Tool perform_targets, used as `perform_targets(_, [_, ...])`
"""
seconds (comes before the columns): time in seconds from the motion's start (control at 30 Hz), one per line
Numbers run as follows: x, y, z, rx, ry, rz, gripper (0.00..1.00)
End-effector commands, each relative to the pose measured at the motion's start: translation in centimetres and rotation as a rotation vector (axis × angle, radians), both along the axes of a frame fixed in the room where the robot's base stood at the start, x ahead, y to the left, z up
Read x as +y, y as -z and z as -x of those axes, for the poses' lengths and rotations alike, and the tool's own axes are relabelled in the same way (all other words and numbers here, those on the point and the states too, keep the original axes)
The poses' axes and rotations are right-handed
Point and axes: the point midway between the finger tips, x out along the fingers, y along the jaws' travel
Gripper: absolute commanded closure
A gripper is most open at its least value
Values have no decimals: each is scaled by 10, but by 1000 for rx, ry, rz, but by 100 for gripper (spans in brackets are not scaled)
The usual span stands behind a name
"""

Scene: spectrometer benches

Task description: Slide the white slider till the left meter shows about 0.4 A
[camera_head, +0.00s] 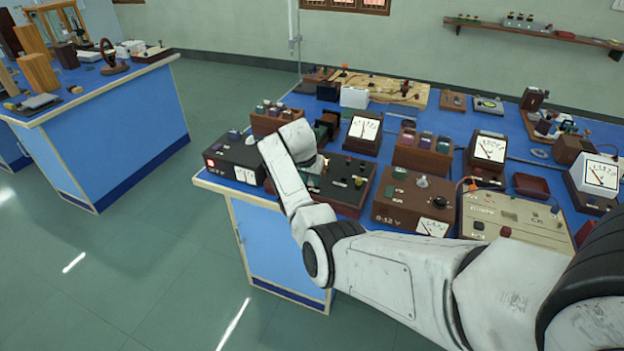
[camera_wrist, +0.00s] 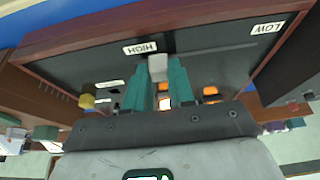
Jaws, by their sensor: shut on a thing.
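The white slider (camera_wrist: 158,68) stands in a slot on a dark panel (camera_wrist: 210,65) with a wooden frame, close to the HIGH label and away from the LOW label. My gripper (camera_wrist: 159,62) is shut on the slider, a teal finger on each side. In the head view the panel's box (camera_head: 345,187) stands at the bench front, partly behind my arm; the gripper and slider are hidden there. The left meter (camera_head: 364,128), a white dial in a dark wooden case, stands behind the box. Its needle is too small to read exactly.
A black supply box (camera_head: 232,162) stands left of the panel box, and a brown 0-12 V box (camera_head: 408,198) stands to its right. Wooden racks (camera_head: 421,158) and other meters (camera_head: 490,148) crowd the blue bench. Orange lights (camera_wrist: 184,88) show beside my fingers.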

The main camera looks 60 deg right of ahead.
Motion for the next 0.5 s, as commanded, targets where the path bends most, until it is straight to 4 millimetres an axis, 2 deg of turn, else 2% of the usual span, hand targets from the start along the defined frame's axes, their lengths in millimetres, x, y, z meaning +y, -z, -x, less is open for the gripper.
perform_targets(0.2, [0, 0, 0, -1, 0, 1, 100])
perform_targets(0.23, [0, 0, 0, -1, 0, 0, 74])
perform_targets(0.47, [0, 0, 0, 0, 0, 0, 52])
perform_targets(0.5, [0, 0, 0, 0, 0, 0, 51])
